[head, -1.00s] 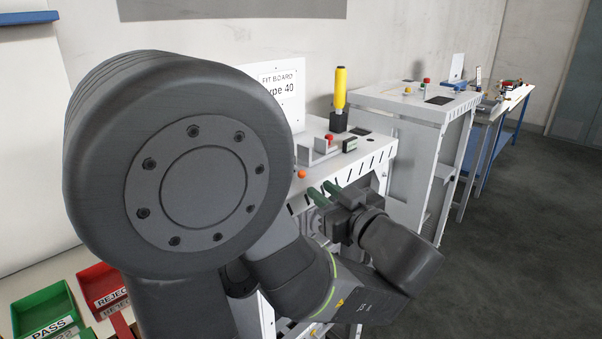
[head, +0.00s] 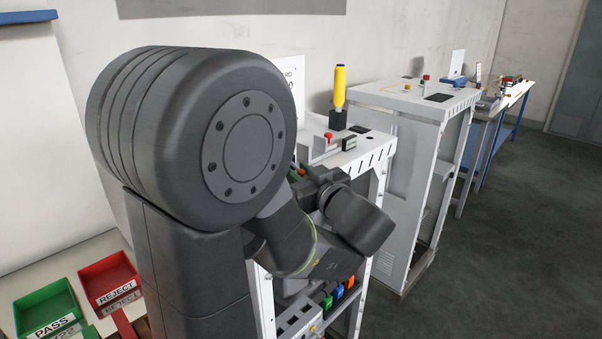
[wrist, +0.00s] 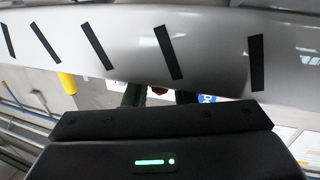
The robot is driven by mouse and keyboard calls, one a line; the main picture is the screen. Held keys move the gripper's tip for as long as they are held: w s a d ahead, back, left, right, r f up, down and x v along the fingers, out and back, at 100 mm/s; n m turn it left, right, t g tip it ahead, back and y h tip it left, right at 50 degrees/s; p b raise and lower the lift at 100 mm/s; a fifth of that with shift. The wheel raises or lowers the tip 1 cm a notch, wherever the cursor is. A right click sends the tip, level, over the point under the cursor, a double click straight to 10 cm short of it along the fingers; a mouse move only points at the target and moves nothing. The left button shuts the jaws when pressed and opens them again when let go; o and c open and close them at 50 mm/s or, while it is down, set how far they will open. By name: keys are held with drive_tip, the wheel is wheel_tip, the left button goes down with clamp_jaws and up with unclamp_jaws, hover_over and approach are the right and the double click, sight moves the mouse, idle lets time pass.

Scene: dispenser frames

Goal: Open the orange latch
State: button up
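A small round orange knob (head: 302,171) shows at the front left of the near white cabinet's top, mostly hidden by my gripper. A separate orange block (head: 350,282) sits in a row on the cabinet's lower shelf. I cannot tell for certain which one is the latch. My gripper (head: 298,172) has green fingertips close around the knob's place. Contact cannot be made out.
The near cabinet (head: 370,158) carries a red button (head: 328,136) and a yellow-handled tool (head: 340,88) in a black holder. Blue (head: 339,292) and green (head: 327,302) blocks sit beside the orange block. A second cabinet (head: 410,105) stands behind. The floor at right is clear.

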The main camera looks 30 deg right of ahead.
clamp_jaws()
drive_tip(key=shift+r+p, duration=0.2)
drive_tip(key=shift+p, duration=0.25)
drive_tip(key=r+g+p, duration=0.1)
drive_tip(key=p, duration=0.3)
drive_tip(key=shift+s+r+g+p, duration=0.1)
drive_tip(key=shift+s+g+p, duration=0.05)
drive_tip(key=shift+g+p, duration=0.25)
drive_tip(key=g+p, duration=0.1)
drive_tip(key=p, duration=0.1)
drive_tip(key=n+g+p, duration=0.1)
drive_tip(key=p, duration=0.2)
drive_tip(key=shift+r, duration=0.35)
drive_tip(key=shift+d+r+g+h+p, duration=0.15)
drive_tip(key=shift+g+h+p, duration=0.15)
drive_tip(key=shift+g+p, duration=0.75)
drive_tip(key=shift+r+n+g+h, duration=0.15)
drive_tip(key=shift+r+n+g, duration=0.1)
drive_tip(key=shift+g, duration=0.65)
drive_tip(key=shift+r+n+g+h, duration=0.15)
drive_tip(key=shift+r+g, duration=0.05)
drive_tip(key=shift+g, duration=0.65)
